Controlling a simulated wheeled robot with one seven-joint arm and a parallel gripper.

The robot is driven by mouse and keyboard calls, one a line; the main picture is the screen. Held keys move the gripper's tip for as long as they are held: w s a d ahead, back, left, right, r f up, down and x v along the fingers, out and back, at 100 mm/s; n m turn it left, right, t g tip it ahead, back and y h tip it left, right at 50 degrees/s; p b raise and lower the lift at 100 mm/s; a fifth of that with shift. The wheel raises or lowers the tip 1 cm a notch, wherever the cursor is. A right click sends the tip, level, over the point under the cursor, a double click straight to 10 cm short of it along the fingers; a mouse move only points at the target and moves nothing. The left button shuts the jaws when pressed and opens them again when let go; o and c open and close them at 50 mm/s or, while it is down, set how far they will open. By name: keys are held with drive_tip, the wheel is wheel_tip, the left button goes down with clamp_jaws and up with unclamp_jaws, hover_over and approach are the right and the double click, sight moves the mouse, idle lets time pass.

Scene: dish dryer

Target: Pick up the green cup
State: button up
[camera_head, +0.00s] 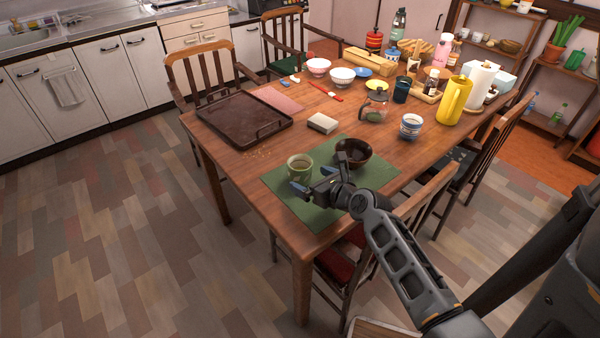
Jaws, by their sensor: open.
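The green cup (299,167) stands upright on a green placemat (277,188) near the front left part of the wooden table. It looks patterned in green and pale tones. My gripper (307,182) is open just in front of and to the right of the cup, its blue-tipped fingers low beside the cup's near side. I cannot tell whether a finger touches the cup. The lower near part of the cup is partly hidden by the gripper.
A dark bowl (353,151) stands close behind my gripper on the placemat. A brown tray (239,120) and a small pale box (323,123) lie farther back. A blue-white cup (411,126) and yellow pitcher (453,101) stand right. Chairs (345,258) crowd the near edge.

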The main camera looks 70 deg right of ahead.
drive_tip(key=b+x, duration=0.1)
drive_tip(key=x, duration=0.6)
drive_tip(key=shift+s+d, duration=0.1)
drive_tip(key=shift+d, duration=0.1)
drive_tip(key=c, duration=1.2)
